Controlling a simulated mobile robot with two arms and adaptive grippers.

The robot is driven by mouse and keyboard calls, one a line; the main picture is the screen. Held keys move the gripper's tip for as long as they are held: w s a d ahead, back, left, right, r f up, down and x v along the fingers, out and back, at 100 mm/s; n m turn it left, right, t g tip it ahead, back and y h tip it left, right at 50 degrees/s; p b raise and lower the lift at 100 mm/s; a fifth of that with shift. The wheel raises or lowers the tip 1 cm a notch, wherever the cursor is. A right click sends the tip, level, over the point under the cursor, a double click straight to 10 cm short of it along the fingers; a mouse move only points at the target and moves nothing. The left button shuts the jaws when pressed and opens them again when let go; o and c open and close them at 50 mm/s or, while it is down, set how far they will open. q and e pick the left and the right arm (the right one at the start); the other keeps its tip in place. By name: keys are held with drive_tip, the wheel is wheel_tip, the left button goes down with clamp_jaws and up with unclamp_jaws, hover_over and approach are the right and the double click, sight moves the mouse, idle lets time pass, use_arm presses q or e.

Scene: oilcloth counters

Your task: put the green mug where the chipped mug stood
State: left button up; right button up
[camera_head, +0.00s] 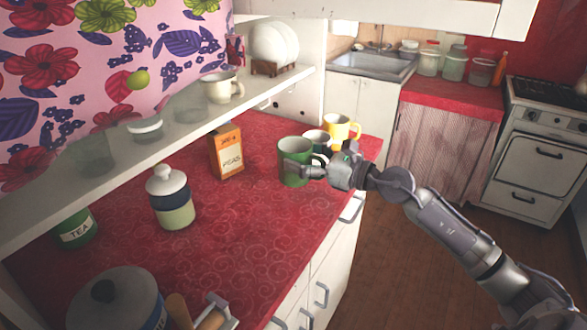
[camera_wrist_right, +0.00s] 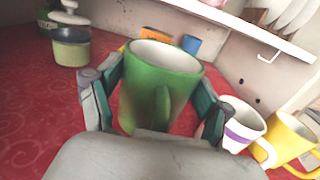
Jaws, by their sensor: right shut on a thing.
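My left gripper is not in view.
A white and purple mug (camera_wrist_right: 240,125) and a yellow mug (camera_head: 340,128) stand close behind the green mug. An orange peas box (camera_head: 227,152) and a lidded jar (camera_head: 172,200) stand left of it. The shelf (camera_head: 160,150) overhangs the counter's back. Clear counter lies in front.

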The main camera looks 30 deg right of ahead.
drive_tip(key=shift+w+a+f, duration=0.45)
drive_tip(key=shift+w+a, duration=0.15)
drive_tip(key=shift+w, duration=0.25)
drive_tip(key=shift+f, duration=0.35)
drive_tip(key=shift+f+b, duration=0.3)
drive_tip(key=shift+f, duration=1.5)
drive_tip(key=shift+f, duration=0.2)
drive_tip(key=o, duration=1.3)
drive_tip(key=shift+r, duration=0.1)
